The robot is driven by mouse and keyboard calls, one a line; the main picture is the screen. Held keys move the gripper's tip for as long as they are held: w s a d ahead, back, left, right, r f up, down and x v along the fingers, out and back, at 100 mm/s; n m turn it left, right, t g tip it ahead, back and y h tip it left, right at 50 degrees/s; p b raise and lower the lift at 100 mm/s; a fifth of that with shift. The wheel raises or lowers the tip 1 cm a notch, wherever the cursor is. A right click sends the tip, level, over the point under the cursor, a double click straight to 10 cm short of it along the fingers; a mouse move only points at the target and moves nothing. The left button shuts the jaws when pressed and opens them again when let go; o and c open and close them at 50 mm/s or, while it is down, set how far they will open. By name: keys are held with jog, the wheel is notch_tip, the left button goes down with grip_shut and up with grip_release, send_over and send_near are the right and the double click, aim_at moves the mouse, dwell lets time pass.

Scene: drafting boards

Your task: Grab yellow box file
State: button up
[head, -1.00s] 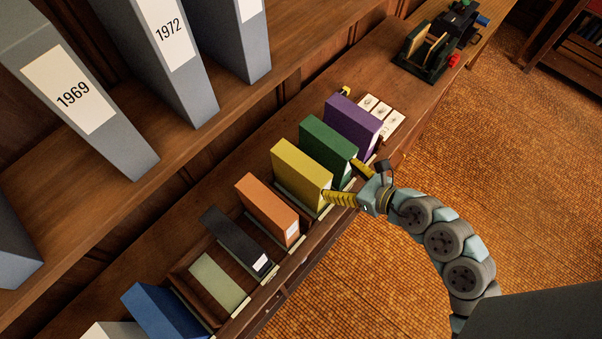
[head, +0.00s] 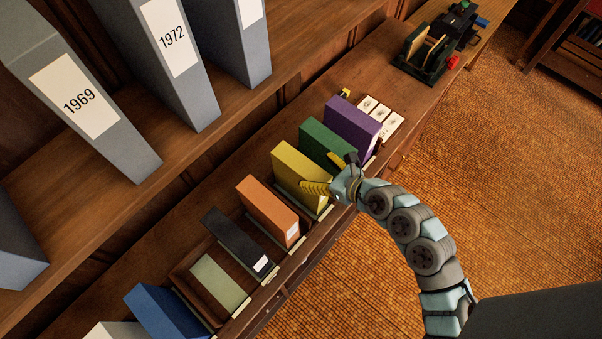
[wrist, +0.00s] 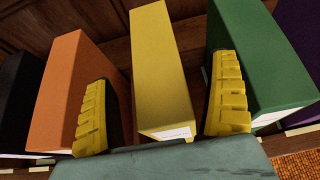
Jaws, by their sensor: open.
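The yellow box file (head: 296,170) stands upright in the row on the desk, between the orange box file (head: 267,207) and the green box file (head: 325,143). My gripper (head: 322,172) is open at its front end. In the wrist view the yellow box file (wrist: 160,75) lies between my two yellow ridged fingers, one on each side, with gaps showing. My gripper (wrist: 165,105) holds nothing. The left finger overlaps the orange file's edge in the picture, and the right finger overlaps the green file. A white label shows at the yellow file's near bottom end.
A purple box file (head: 352,121) stands beyond the green one. Grey binders (head: 170,60) stand on the shelf.

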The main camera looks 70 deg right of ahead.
aim_at(304, 166)
jog(key=shift+w+d+f, duration=0.1)
jog(key=shift+w+f, duration=0.1)
jog(key=shift+w, duration=0.1)
jog(key=shift+w+d+f+p, duration=0.2)
jog(key=shift+w+p, duration=0.2)
jog(key=shift+w, duration=0.35)
jog(key=shift+w+d+f+p, duration=0.1)
jog(key=shift+w+f+p, duration=0.2)
jog(key=shift+w, duration=0.45)
jog(key=shift+x, duration=1.1)
jog(key=c, duration=1.3)
jog(key=shift+c, duration=0.3)
jog(key=shift+r+p, duration=0.1)
jog(key=shift+p, duration=0.2)
